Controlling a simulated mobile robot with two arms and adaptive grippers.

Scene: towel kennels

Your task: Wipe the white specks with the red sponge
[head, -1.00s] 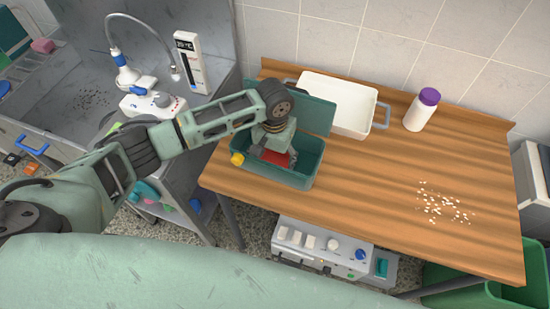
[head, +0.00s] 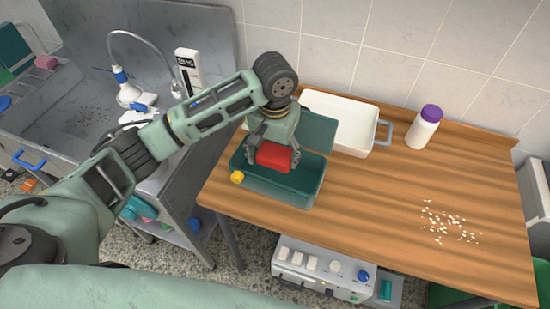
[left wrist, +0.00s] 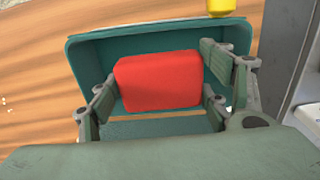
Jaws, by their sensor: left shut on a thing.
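The red sponge (head: 274,156) is held between the fingers of my left gripper (head: 272,150), above the open green box (head: 300,193) on the wooden table. In the left wrist view the red sponge (left wrist: 158,81) sits between the two fingers of my left gripper (left wrist: 160,95), with the green box (left wrist: 88,60) behind it. The white specks (head: 450,224) lie scattered on the right part of the table, away from the gripper. My right gripper is not in view.
A white tray (head: 335,124) with grey handles stands behind the box. A white bottle with a purple cap (head: 423,130) stands at the back right. A yellow object (head: 237,177) is at the box's left corner. The wood (head: 370,200) between box and specks is clear.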

